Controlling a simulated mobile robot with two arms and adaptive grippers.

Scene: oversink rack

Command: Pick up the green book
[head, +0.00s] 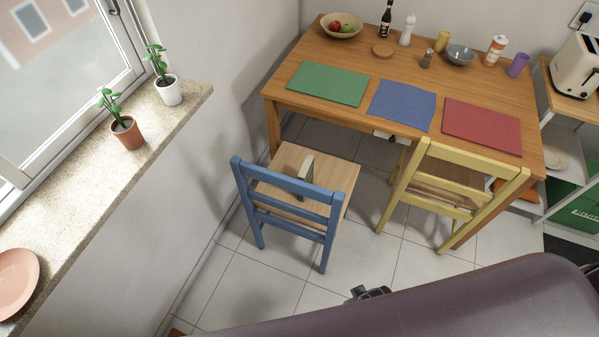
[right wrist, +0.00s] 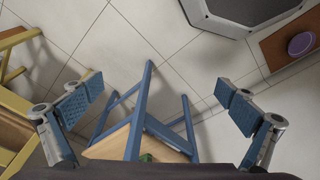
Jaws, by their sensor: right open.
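The green book (head: 306,168) stands upright on the wooden seat of the blue chair (head: 288,215), behind the chair's back slats, which partly cover it. In the right wrist view a small green patch (right wrist: 147,158), probably the book, shows at the seat's lower edge; the rest is hidden. My right gripper (right wrist: 158,103) is open and empty, with its two blue-padded fingers wide apart and the blue chair (right wrist: 147,110) showing between them. In the head view a small dark gripper part (head: 368,293) shows in front of the chair, apart from it. My left gripper is not in view.
The wooden table (head: 400,68) holds green (head: 328,83), blue (head: 402,105) and red mats (head: 482,126). A yellow chair (head: 450,180) stands right of the blue one. A windowsill (head: 90,175) with potted plants runs along the left. Tiled floor (head: 250,290) is clear before the blue chair.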

